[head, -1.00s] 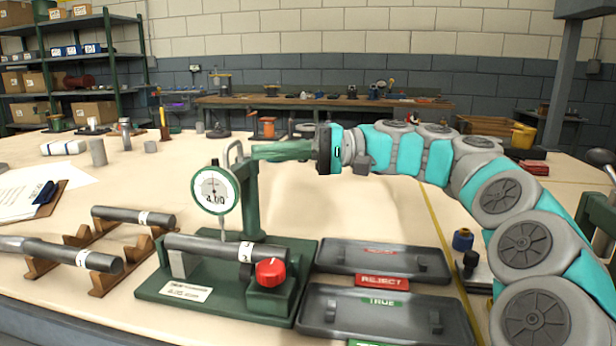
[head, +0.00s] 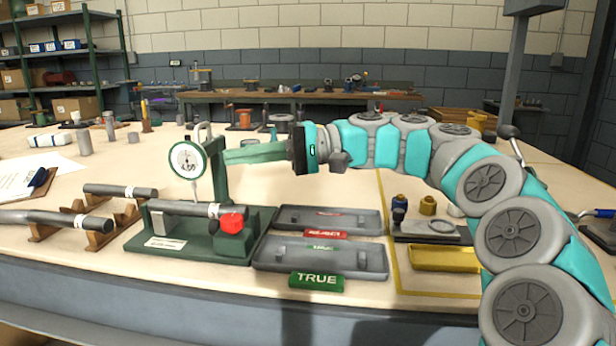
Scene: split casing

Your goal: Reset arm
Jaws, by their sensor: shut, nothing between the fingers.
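My arm reaches in from the right of the head view, and my gripper (head: 250,153) points left over the table, behind the gauge stand. Its fingers are closed together with nothing between them. The green dial gauge stand (head: 222,180) stands in front of the gripper tip; its round dial (head: 188,160) is left of the tip. A grey shaft (head: 182,208) with a white band lies on the stand's base, next to a red knob (head: 231,223). I cannot tell whether the gripper touches the stand's post.
Two more shafts (head: 120,190) rest on wooden cradles (head: 75,212) at left. The REJECT tray (head: 365,222) and TRUE tray (head: 350,258) lie right of the stand. A yellow tray (head: 445,258) and small jars (head: 428,205) are farther right. Open table lies behind the trays.

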